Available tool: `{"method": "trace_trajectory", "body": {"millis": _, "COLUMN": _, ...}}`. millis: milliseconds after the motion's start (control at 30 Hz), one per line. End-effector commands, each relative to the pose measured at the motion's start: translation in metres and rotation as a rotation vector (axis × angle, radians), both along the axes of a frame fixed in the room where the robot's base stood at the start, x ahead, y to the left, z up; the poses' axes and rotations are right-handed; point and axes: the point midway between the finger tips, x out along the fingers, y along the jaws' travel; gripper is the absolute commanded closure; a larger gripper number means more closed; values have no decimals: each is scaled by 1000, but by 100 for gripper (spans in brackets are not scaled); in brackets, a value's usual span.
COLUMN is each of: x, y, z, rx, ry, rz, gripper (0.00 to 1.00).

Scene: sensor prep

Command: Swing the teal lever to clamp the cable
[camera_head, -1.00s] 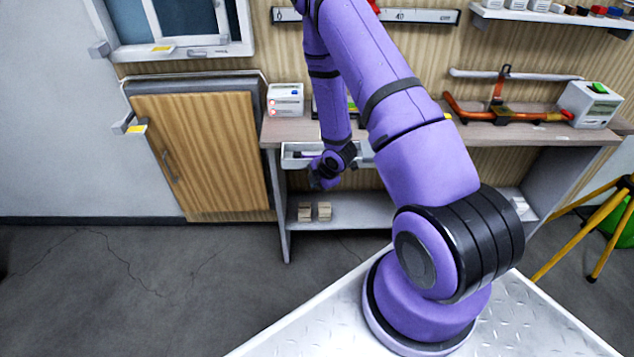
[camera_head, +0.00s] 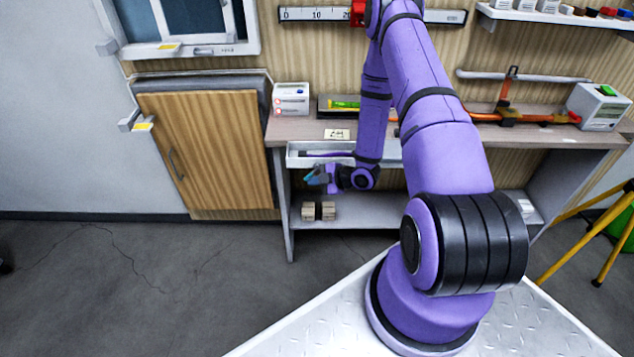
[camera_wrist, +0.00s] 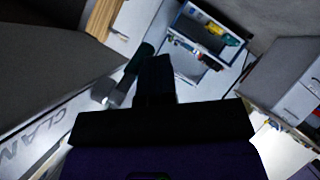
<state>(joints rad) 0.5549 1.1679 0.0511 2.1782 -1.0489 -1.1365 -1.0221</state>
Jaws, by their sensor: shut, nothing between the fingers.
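A small teal part (camera_head: 312,177), which looks like the lever, shows at the front of the white tray-like shelf under the bench. My gripper (camera_head: 325,179) is right beside it, and I cannot tell whether they touch. In the wrist view a dark green-teal bar with a grey end (camera_wrist: 142,60) lies just left of my shut fingers (camera_wrist: 156,64). The fingers hold nothing. A purple cable-like strip (camera_head: 322,154) lies in the white tray (camera_head: 293,158); whether it is the cable to be clamped is unclear. My arm hides part of the tray.
The bench (camera_head: 290,130) carries a white box (camera_head: 291,98) and a dark tray with a green-yellow item (camera_head: 345,104). Small tan blocks (camera_head: 318,211) sit on the lower shelf. A wooden door (camera_head: 205,150) stands left. The floor in front is open.

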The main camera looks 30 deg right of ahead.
Motion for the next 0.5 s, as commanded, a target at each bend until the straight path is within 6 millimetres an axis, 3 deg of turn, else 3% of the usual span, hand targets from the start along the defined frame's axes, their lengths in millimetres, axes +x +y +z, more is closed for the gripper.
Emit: {"method": "trace_trajectory", "body": {"millis": 500, "x": 7, "y": 10, "z": 7, "rx": 397, "ry": -269, "rz": -2, "gripper": 100}}
